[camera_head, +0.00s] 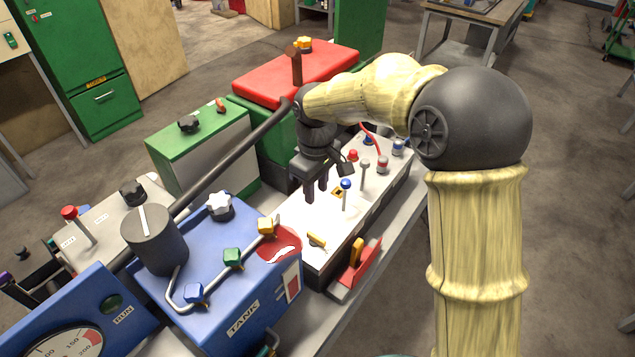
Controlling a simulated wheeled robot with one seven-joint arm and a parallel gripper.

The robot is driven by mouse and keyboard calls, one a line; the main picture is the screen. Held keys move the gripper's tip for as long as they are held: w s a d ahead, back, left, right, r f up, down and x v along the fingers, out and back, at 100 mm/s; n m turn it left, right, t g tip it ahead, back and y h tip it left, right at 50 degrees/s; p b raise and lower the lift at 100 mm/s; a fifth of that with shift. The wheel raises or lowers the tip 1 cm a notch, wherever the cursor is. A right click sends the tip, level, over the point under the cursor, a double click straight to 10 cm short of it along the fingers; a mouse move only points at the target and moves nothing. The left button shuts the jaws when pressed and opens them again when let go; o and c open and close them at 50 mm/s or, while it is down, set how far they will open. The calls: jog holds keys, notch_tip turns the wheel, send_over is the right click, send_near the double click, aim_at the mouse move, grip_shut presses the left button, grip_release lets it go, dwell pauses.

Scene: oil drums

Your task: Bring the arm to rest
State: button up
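My gripper (316,192) hangs fingers-down at the end of my arm, over the white control panel (292,222) in the middle of the view. Its two dark fingers show as separate prongs with a narrow gap, and nothing is seen between them. The blue-topped lever (346,185) stands just right of the fingers. I cannot tell whether the fingertips touch the panel. My arm, in yellow covers with a black elbow, reaches in from the right and hides part of the panel's far end.
A blue tank box (215,275) with coloured valve knobs stands front left. A green box (200,150) and a red-topped green cabinet (300,72) stand beyond. Open floor (580,170) lies to the right.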

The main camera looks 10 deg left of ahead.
jog(key=s+d+m+t, duration=0.1)
jog(key=s+d+m, duration=0.3)
jog(key=d, duration=0.5)
jog(key=s+d+f+m, duration=0.1)
jog(key=s+d+m, duration=0.3)
jog(key=d, duration=0.6)
jog(key=s+d+f+m+t, duration=0.1)
jog(key=s+d+m, duration=0.3)
jog(key=d, duration=0.6)
jog(key=shift+m+t+p, duration=0.3)
jog(key=shift+m+p, duration=0.1)
jog(key=shift+m, duration=0.3)
jog(key=shift+s, duration=0.1)
